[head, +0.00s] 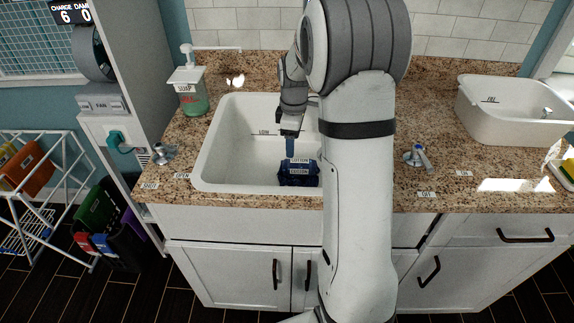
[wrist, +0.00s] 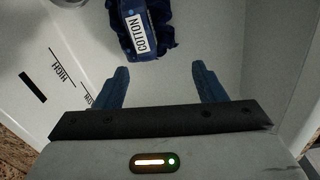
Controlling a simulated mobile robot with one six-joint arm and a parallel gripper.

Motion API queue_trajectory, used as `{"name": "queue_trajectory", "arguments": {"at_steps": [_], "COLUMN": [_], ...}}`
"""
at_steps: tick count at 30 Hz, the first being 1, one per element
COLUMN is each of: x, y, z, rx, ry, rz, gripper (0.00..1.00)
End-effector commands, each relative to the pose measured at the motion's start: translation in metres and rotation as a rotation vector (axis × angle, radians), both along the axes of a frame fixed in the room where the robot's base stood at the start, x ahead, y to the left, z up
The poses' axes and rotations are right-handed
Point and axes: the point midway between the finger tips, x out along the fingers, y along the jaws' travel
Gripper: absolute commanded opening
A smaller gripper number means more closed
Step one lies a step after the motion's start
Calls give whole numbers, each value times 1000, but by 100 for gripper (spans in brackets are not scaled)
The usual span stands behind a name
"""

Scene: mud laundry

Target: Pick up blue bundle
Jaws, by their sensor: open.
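The blue bundle (head: 299,172) is dark blue, with white labels reading COTTON, and lies on the floor of the white sink basin (head: 225,150). It also shows in the wrist view (wrist: 140,28) at the top, left of centre, and the top edge cuts it off. My gripper (head: 290,145) is inside the basin, just above and beside the bundle in the head view. In the wrist view my gripper (wrist: 160,85) has its two blue fingers wide apart. Nothing is between them, and the bundle is beyond their tips. My arm hides the basin's right part in the head view.
The basin walls surround my gripper. A soap dispenser (head: 188,85) stands at the back left of the granite counter. Tap handles (head: 163,154) and (head: 417,157) flank the basin at the front. A second white basin (head: 515,110) is at the right. A drying rack (head: 40,200) stands at the left.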

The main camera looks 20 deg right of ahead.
Motion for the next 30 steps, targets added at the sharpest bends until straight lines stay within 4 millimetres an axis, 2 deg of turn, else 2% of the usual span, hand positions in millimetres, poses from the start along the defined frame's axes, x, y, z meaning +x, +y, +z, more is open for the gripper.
{"name": "queue_trajectory", "arguments": {"at_steps": [1,3,8,17,24,30], "x": [10,19,29,28,25,26], "y": [-6,-12,-19,-24,-34,-34], "z": [-17,-29,-47,-79,-113,-123], "rx": [1,1,4,5,4,3], "ry": [12,20,31,33,33,31], "rz": [38,90,149,153,154,153], "gripper": [64,64,64,64,64,64]}}
